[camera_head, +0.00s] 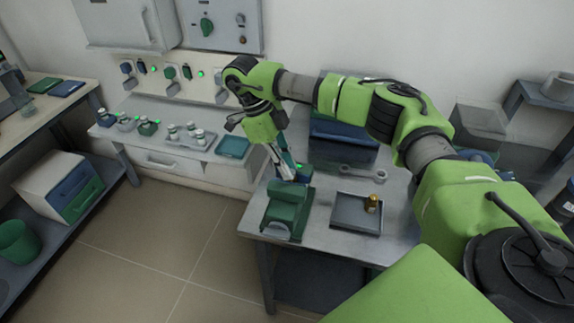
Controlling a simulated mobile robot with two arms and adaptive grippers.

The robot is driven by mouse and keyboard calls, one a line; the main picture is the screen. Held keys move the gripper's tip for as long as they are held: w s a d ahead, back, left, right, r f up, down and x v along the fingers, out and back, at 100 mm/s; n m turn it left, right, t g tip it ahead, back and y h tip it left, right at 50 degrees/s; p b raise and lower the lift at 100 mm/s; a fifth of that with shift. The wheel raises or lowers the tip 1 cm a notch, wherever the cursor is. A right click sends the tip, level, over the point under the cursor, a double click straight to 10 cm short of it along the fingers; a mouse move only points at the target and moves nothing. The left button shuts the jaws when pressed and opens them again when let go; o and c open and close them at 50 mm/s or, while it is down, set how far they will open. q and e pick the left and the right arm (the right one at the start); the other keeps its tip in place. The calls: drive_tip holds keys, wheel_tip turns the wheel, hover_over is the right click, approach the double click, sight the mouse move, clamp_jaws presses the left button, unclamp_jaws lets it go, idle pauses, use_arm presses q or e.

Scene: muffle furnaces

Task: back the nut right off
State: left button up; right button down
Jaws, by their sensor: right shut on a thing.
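My right gripper (284,172) reaches down from the upper right, with its fingertips at the back of the green vise (283,216) on the grey workbench (320,238). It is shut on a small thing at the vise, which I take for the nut. The fingers and the vise hide that nut, and its thread cannot be made out. A small brass-coloured piece (372,203) stands in a dark grey tray (345,213) to the right of the vise. My left gripper is not in view.
A wrench-like grey tool (358,169) lies behind the tray, before a dark blue box (343,140). A white side bench (185,158) with a teal tray (233,147) and small jars stands to the left.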

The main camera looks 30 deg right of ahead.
drive_tip(key=shift+r, duration=0.1)
drive_tip(key=c, duration=1.9)
unclamp_jaws()
drive_tip(key=v, duration=1.2)
drive_tip(key=shift+w+d, duration=0.1)
